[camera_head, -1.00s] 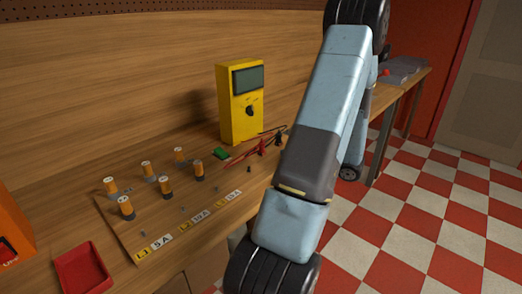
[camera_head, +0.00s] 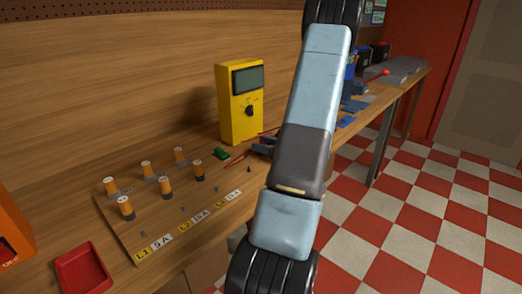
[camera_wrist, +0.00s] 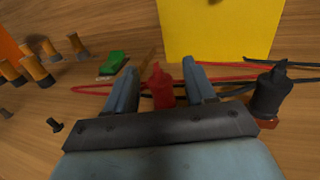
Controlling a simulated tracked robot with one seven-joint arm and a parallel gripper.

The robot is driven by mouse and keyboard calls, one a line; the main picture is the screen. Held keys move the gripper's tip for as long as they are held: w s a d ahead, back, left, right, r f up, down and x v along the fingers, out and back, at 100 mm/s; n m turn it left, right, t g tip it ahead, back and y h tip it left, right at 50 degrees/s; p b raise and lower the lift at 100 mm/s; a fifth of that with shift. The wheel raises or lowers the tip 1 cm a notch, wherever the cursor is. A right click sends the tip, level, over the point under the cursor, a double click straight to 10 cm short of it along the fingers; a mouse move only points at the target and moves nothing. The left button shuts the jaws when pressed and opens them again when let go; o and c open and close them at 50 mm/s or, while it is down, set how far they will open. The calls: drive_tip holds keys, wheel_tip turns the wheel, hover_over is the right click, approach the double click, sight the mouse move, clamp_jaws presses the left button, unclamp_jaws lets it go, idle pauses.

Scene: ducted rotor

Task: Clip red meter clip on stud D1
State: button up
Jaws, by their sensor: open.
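The red meter clip (camera_wrist: 161,88) stands upright on the bench between the two open fingers of my gripper (camera_wrist: 159,72) in the wrist view. A small gap shows on each side of it, so I see no grip on it. In the head view my gripper (camera_head: 263,145) is beside the yellow meter, and the clip is hidden behind my arm. Several orange-topped studs (camera_head: 166,188) stand on a wooden board (camera_head: 150,215) at the left. They also show at the left of the wrist view (camera_wrist: 37,68). I cannot read which one is D1.
The yellow meter (camera_head: 240,105) stands behind the clip. A black clip (camera_wrist: 270,92) is right of my gripper. Red and black leads lie around both clips. A green piece (camera_head: 220,153) lies before the meter. A red tray (camera_head: 82,270) is at the front left.

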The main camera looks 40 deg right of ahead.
sight(264, 143)
drive_tip(key=shift+w, duration=0.2)
drive_tip(key=c, duration=1)
drive_tip(key=shift+r, duration=0.1)
drive_tip(key=shift+r, duration=0.2)
drive_tip(key=r, duration=0.3)
drive_tip(key=shift+s+d+r, duration=0.2)
drive_tip(key=shift+s, duration=0.1)
drive_tip(key=s+d+r, duration=0.2)
drive_tip(key=s+r, duration=0.1)
drive_tip(key=s+d+r, duration=0.2)
drive_tip(key=s+r, duration=0.1)
drive_tip(key=s, duration=0.1)
drive_tip(key=s+d+r, duration=0.3)
drive_tip(key=s, duration=0.1)
drive_tip(key=shift+s, duration=0.15)
